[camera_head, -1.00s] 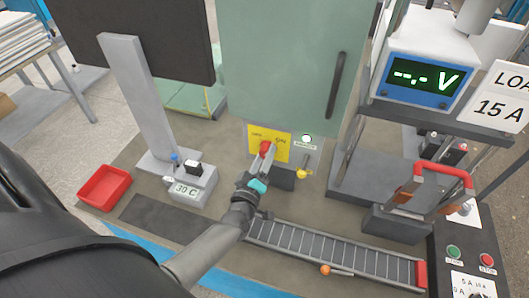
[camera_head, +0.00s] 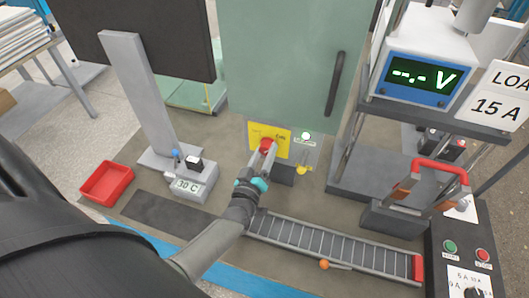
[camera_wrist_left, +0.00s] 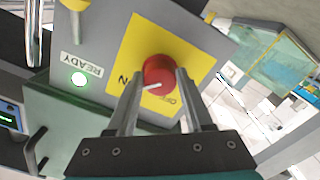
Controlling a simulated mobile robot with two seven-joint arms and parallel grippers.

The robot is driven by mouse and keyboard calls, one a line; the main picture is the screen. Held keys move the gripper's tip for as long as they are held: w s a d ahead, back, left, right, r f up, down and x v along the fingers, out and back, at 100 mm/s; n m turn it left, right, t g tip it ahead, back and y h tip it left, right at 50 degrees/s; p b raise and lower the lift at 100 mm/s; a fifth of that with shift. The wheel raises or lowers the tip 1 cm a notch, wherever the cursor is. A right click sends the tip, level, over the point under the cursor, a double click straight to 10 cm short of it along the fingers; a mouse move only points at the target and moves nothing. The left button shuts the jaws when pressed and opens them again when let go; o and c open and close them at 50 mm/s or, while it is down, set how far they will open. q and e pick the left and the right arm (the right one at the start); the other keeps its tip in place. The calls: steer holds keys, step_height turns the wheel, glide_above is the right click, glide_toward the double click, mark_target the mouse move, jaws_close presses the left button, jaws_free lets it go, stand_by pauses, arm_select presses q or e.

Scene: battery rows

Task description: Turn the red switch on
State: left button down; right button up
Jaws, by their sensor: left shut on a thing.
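The red switch (camera_head: 266,145) is a round knob on a yellow plate (camera_head: 283,141) marked OFF and ON, on a grey panel. My left gripper (camera_head: 264,152) is at the knob in the head view. In the left wrist view, its two fingers are shut on the sides of the red switch (camera_wrist_left: 159,72). A white pointer line on the knob points left, towards the partly hidden ON lettering. A lamp (camera_wrist_left: 79,79) beside the READY label glows pale green. My right gripper is not in view.
A yellow-tipped lever (camera_head: 303,170) hangs right of the plate. A roller conveyor (camera_head: 330,245) lies in front. A red tray (camera_head: 106,183) and a small box reading 30 C (camera_head: 187,186) stand left. The voltage display (camera_head: 423,78) shows dashes.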

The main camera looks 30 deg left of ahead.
arm_select(q)
steer(key=shift+c, duration=1.4)
jaws_free()
steer(key=v, duration=1.5)
steer(key=shift+s, duration=0.15)
